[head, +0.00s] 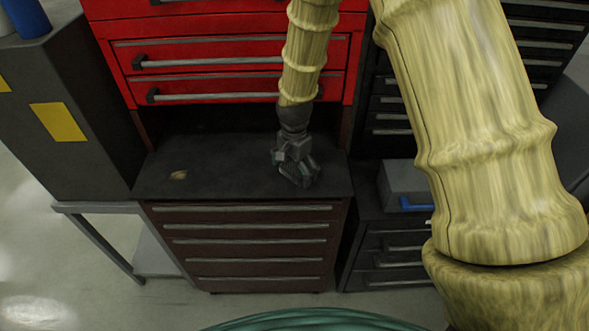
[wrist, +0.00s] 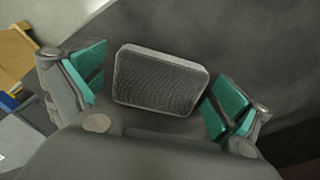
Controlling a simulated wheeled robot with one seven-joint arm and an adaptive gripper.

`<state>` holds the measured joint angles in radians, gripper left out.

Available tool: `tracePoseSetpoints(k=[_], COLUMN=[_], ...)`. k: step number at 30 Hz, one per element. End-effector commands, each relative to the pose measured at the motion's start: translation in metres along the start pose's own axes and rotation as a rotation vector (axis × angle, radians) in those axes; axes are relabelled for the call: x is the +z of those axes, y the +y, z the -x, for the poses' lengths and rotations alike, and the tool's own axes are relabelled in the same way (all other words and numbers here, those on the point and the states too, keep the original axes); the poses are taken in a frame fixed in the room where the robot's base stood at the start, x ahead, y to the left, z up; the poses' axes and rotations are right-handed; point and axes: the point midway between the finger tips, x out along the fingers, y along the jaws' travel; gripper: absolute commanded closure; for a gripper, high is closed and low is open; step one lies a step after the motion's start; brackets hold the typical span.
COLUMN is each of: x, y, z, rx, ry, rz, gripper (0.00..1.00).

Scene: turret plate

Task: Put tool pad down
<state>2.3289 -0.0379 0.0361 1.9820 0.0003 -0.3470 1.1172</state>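The tool pad, a grey rounded rectangle with a textured top and a paler rim (wrist: 160,80), lies between my fingers in the wrist view. It appears to rest flat on the dark worktop (wrist: 250,40). My gripper (wrist: 162,88) has its teal-padded fingers spread on either side, with a gap visible at both sides of the pad. In the head view my gripper (head: 297,172) is low over the right part of the dark worktop (head: 225,178). The pad cannot be told apart from the gripper there.
Red drawers (head: 225,70) overhang the back of the worktop. A small tan patch (head: 178,175) lies on its left part. A dark cabinet (head: 65,110) stands at left. A grey box with a blue handle (head: 403,186) sits at right. The worktop's middle is clear.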

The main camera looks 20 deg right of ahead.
Motion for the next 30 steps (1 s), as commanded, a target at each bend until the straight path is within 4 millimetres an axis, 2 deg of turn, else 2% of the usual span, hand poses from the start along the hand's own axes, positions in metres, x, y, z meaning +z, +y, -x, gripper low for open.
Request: tracePoseSetpoints(k=[11, 17, 30], x=[0.0, 0.0, 0.0], y=[0.0, -0.001, -0.001], z=[0.007, 0.026, 0.082], rx=[-0.001, -0.003, -0.002], ry=[0.001, 0.001, 0.002], rz=[0.0, -0.001, 0.0], gripper=[0.0, 0.0, 0.0])
